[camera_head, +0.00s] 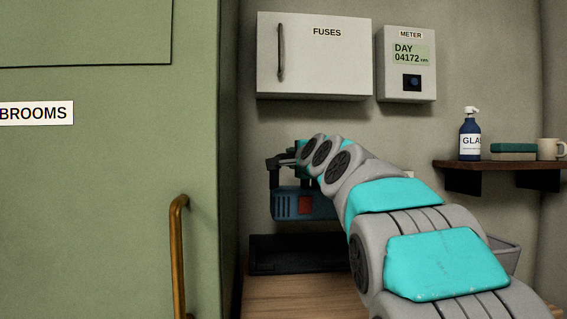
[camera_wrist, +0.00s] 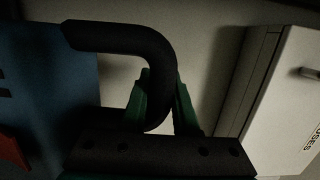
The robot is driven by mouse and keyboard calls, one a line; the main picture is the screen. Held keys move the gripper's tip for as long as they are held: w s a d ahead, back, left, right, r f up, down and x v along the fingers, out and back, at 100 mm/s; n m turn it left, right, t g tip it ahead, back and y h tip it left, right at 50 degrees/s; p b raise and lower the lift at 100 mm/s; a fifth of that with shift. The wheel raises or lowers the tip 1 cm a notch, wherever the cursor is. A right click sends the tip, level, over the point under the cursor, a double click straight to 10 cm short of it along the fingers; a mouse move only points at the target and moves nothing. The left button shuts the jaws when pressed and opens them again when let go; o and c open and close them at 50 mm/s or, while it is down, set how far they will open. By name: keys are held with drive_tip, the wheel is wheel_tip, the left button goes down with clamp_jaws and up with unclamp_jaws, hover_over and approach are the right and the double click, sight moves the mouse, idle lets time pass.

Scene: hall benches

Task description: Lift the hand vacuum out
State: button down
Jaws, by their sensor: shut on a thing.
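The hand vacuum (camera_head: 285,206) has a blue body with a red patch and a black handle. It hangs in front of the back wall, above a low black tray-like holder (camera_head: 290,256), with a strip of wall showing between them. My gripper (camera_head: 288,159) is at the top of the vacuum, mostly hidden behind my wrist. In the wrist view, the green fingers of my gripper (camera_wrist: 163,98) are closed around the curved black handle (camera_wrist: 120,34). Part of the blue vacuum body (camera_wrist: 45,85) shows at the left there.
A fuse box (camera_head: 315,70) and a meter (camera_head: 407,80) hang on the wall above. A green brooms cupboard (camera_head: 110,200) with a brass handle (camera_head: 178,255) stands close at left.

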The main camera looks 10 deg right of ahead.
drive_tip(key=s+d+b, duration=0.2)
drive_tip(key=s+d, duration=0.7)
drive_tip(key=s, duration=0.2)
drive_tip(key=shift+s+d+r+p, duration=0.15)
drive_tip(key=shift+s+r+p, duration=0.05)
drive_tip(key=shift+r+p, duration=1.05)
drive_tip(key=shift+s+d+r+p, duration=0.15)
drive_tip(key=shift+r+p, duration=0.9)
drive_tip(key=shift+r, duration=0.25)
drive_tip(key=shift+s, duration=0.1)
